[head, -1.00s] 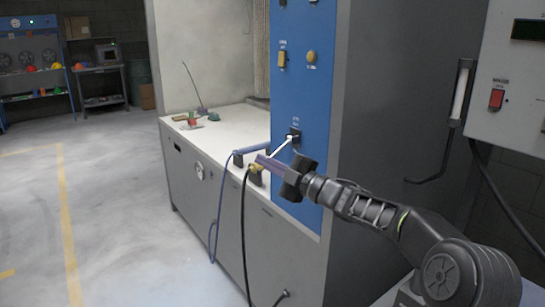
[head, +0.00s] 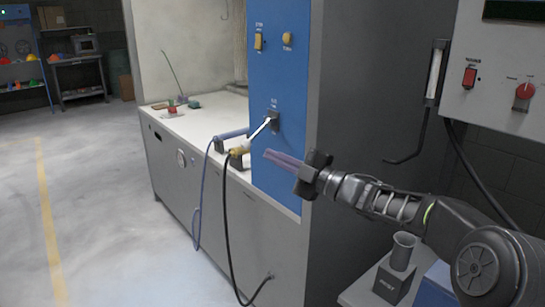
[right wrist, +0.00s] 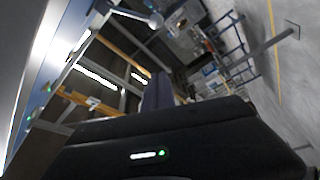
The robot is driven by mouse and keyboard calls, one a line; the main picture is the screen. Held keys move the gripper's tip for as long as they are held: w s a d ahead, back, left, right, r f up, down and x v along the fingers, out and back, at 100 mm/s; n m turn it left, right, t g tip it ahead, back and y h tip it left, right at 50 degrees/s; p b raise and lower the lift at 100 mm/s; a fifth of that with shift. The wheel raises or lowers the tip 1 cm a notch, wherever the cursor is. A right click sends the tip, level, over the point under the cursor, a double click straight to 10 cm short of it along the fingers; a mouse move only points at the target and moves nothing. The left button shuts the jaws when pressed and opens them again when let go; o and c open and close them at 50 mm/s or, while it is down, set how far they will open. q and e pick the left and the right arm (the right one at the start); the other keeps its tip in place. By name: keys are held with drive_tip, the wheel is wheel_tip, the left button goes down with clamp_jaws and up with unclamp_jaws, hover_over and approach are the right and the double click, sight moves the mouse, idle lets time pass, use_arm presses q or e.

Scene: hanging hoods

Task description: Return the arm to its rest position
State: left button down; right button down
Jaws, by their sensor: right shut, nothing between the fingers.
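My right arm comes in from the right in the head view. Its gripper (head: 268,155) is shut and empty, its long fingers pointing left in front of the blue panel (head: 277,85). It appears apart from the panel. A white lever (head: 260,128) on the panel slants down to the left, above and left of the fingertips. In the right wrist view the dark gripper body (right wrist: 165,130) fills the bottom, with a finger (right wrist: 157,95) rising from it. My left gripper is not in view.
A white-topped grey cabinet (head: 190,122) carries a blue-handled tool (head: 232,134) and a yellow fitting (head: 238,151) with hanging hoses. At the right are a wall box with a red switch (head: 469,77) and a metal cup (head: 402,250) on a stand. Floor at left is clear.

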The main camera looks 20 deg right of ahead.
wheel_tip(320, 180, down, 17)
drive_tip(key=w+d+m+h+p, duration=0.2)
drive_tip(key=m+h, duration=0.5)
drive_tip(key=m, duration=0.6)
drive_tip(key=s+a+f+m+g+h+p, duration=0.1)
drive_tip(key=s+a+f+m+g, duration=0.2)
drive_tip(key=f, duration=0.6)
drive_tip(key=s+a+f+m+g+h+p, duration=0.1)
drive_tip(key=s+a+f+m+g, duration=0.15)
drive_tip(key=s+f, duration=0.45)
drive_tip(key=s+a+f+m+g+p, duration=0.1)
drive_tip(key=s+a+f+g, duration=0.15)
drive_tip(key=s+f, duration=0.4)
drive_tip(key=s+a+f+m+g+p, duration=0.2)
drive_tip(key=s+a+f, duration=0.2)
drive_tip(key=s+f, duration=0.3)
drive_tip(key=s+a+f+g+p, duration=0.1)
drive_tip(key=s+a+g, duration=0.1)
drive_tip(key=s, duration=0.7)
drive_tip(key=s+a+g+y+p, duration=0.1)
drive_tip(key=s+a+g+p, duration=0.1)
drive_tip(key=s, duration=0.7)
drive_tip(key=shift+a+f+g, duration=0.35)
drive_tip(key=shift+a+g, duration=0.15)
drive_tip(key=shift+a, duration=0.6)
